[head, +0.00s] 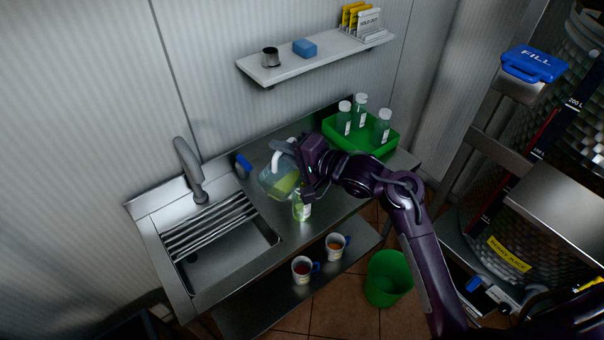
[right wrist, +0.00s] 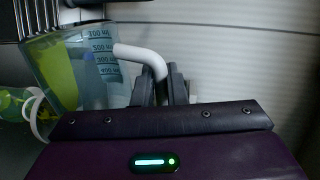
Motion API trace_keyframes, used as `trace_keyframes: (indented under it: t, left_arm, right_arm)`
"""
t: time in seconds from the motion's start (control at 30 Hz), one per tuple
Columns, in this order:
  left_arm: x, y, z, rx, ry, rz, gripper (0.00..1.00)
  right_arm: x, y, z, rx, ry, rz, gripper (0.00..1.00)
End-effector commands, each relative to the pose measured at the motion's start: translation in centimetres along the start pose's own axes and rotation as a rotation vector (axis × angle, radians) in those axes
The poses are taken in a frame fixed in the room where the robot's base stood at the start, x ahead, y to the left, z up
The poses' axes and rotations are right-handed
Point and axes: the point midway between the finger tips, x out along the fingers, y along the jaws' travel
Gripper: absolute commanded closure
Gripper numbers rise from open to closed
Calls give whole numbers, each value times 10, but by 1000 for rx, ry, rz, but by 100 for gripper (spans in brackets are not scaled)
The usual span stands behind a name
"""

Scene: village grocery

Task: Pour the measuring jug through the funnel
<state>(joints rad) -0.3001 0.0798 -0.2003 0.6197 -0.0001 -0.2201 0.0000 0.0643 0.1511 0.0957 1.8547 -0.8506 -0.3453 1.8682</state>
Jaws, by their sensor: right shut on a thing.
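The clear measuring jug (head: 273,181) holds green liquid and is tilted, over the steel counter beside the sink. My right gripper (head: 291,150) is shut on its white handle. In the right wrist view the jug (right wrist: 88,65) shows its printed scale, and the handle lies between the fingers (right wrist: 164,85). A clear bottle with green contents (head: 301,207) stands on the counter just in front of the jug. A white ring (right wrist: 38,112) shows beside the green bottle in the right wrist view; I cannot tell whether it is the funnel's rim. My left gripper is out of view.
A green tray (head: 377,151) with capped bottles stands at the counter's right end. The sink (head: 205,250) is at left. Two mugs (head: 303,269) (head: 337,246) stand on the lower shelf. A green bin (head: 388,279) is on the floor. A wall shelf (head: 300,62) hangs above.

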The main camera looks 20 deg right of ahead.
Motion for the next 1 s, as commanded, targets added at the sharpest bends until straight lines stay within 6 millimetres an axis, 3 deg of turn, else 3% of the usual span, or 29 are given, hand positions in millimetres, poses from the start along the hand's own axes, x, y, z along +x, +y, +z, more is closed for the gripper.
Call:
trace_keyframes:
  t: [1.0]
  left_arm:
    - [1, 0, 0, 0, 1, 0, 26]
  right_arm:
    - [-1, -6, -18, 120, -23, -2, 100]
